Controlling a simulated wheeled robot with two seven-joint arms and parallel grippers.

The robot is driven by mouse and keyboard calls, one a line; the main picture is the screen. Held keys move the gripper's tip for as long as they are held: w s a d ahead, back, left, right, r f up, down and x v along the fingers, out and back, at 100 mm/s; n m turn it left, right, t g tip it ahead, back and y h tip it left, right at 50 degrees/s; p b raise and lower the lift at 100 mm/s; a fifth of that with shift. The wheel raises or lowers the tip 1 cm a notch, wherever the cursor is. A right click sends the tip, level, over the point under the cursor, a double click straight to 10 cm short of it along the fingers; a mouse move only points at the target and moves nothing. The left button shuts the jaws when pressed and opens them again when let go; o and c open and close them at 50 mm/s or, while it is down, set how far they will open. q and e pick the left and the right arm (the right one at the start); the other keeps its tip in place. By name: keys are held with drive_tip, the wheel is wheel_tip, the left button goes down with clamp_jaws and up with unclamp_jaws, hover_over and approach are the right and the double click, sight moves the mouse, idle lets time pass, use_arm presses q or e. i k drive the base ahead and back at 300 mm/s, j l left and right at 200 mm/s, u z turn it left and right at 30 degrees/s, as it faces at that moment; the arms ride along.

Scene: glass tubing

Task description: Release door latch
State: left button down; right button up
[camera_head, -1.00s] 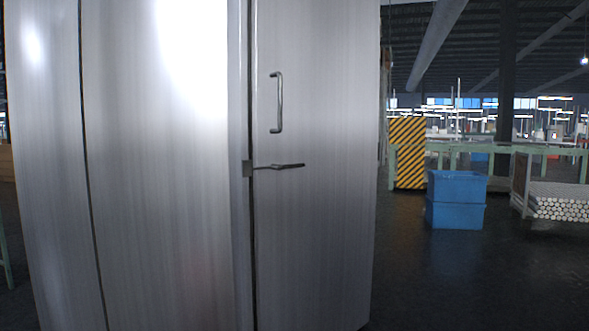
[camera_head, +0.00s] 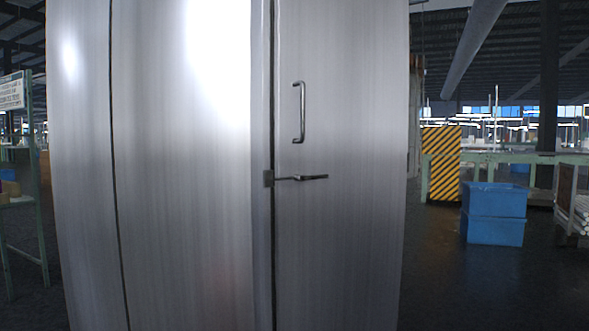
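A tall brushed-metal cabinet fills the left and middle of the head view. Its right door (camera_head: 345,240) carries an upright bar handle (camera_head: 301,112). Below the handle is a lever latch (camera_head: 310,178), lying nearly level. The door looks closed against the seam. Neither of my grippers is in view, and nothing touches the latch or the handle.
Two stacked blue bins (camera_head: 493,215) stand on the dark floor to the right. Behind them is a yellow-and-black striped panel (camera_head: 441,163). A cart with white tubes (camera_head: 575,208) is at the right edge. A green-framed rack (camera_head: 22,200) stands left of the cabinet.

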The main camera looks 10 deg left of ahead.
sight(296, 178)
drive_tip(key=i+l+u, duration=0.15)
drive_tip(key=l, duration=0.2)
drive_tip(key=i+l+u, duration=0.35)
drive_tip(key=l, duration=0.4)
drive_tip(key=i+l+u, duration=0.2)
drive_tip(key=l, duration=0.2)
drive_tip(key=i+l, duration=0.15)
drive_tip(key=l, duration=0.2)
drive_tip(key=i+l, duration=0.1)
drive_tip(key=l, duration=0.3)
drive_tip(key=i+l, duration=0.15)
drive_tip(key=l, duration=0.2)
drive_tip(key=i+l, duration=0.1)
drive_tip(key=l, duration=0.3)
drive_tip(key=i+l, duration=0.15)
drive_tip(key=l, duration=0.2)
drive_tip(key=i+l+u, duration=0.1)
drive_tip(key=l, duration=0.3)
